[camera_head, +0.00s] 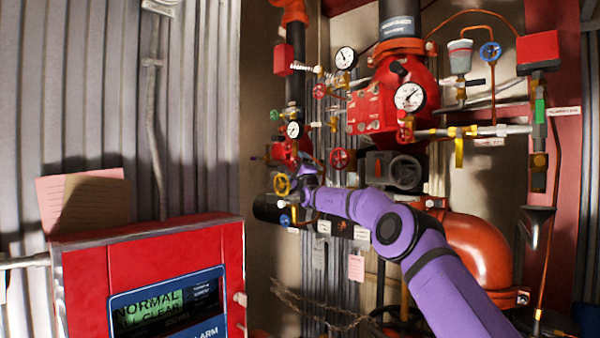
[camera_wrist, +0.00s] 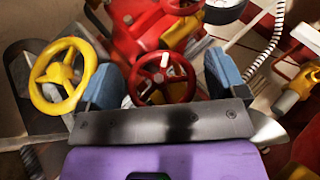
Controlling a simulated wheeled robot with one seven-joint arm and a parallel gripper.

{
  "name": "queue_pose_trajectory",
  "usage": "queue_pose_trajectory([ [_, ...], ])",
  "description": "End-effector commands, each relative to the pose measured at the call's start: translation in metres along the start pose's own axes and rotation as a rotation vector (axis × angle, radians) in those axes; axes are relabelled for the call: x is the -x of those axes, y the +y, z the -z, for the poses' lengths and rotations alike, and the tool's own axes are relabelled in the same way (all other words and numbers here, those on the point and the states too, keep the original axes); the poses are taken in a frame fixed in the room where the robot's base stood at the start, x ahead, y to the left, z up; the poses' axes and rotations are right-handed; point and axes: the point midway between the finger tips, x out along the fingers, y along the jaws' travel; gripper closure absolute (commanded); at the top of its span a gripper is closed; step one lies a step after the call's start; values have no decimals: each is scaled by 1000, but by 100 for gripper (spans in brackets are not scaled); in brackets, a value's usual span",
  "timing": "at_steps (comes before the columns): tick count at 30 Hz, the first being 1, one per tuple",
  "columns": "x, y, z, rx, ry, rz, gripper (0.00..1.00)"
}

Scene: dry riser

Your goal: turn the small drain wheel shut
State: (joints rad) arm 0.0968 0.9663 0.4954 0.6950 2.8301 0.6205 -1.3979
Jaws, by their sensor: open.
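Several small handwheels show on the red riser pipework, and I cannot tell which is the drain wheel. In the wrist view a red handwheel (camera_wrist: 163,77) with spokes sits between the two blue-grey fingers of my gripper (camera_wrist: 161,70). The fingers are open on either side of it; I cannot tell whether they touch it. A yellow handwheel (camera_wrist: 62,74) lies just left of the left finger. In the head view my gripper is small and partly hidden at the arm's end, near the yellow handwheel (camera_head: 282,184). Another red handwheel (camera_head: 340,158) is to its right.
A blue handwheel (camera_head: 285,220) sits below the yellow one. Gauges (camera_head: 409,96), brass valves and thin pipes crowd around the red valve body (camera_head: 375,110). A red alarm panel (camera_head: 150,285) stands at the front left. A coiled white cable (camera_wrist: 265,50) hangs right of the fingers.

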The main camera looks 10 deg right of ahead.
Motion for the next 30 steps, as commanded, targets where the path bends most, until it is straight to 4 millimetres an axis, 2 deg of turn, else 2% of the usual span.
queue_pose_trajectory([
  [8, 17, -1, 2, -1, 1, -2, 10],
  [24, 83, 0, 0, 0, 0, -2, 10],
  [30, 101, 0, 0, -1, 0, -1, 10],
])
